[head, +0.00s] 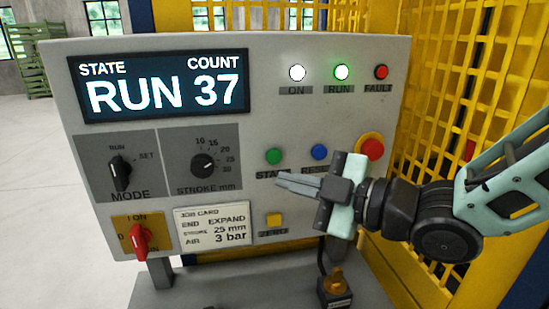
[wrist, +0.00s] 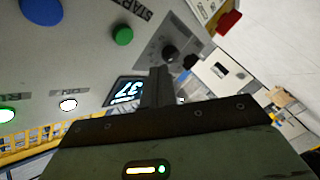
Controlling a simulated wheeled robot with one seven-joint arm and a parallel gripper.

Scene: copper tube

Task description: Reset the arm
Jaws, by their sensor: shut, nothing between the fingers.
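My gripper (head: 283,183) is shut and empty. In the head view it is in front of the right half of the grey control panel (head: 385,75), just below the green START button (head: 274,156) and left of the blue button (head: 320,152). I cannot tell whether it touches the panel. My arm comes in from the right edge. In the wrist view the closed fingers (wrist: 158,80) point at the panel, and the green button (wrist: 122,35) shows beyond them. The display (head: 160,85) reads RUN and 37.
The panel also carries a red button (head: 370,148), a yellow ZERO button (head: 274,219), two black knobs, a red switch (head: 140,238) and a job card (head: 211,225). The ON and RUN lamps are lit. Yellow mesh fencing (head: 470,90) stands close on the right. Open floor lies left.

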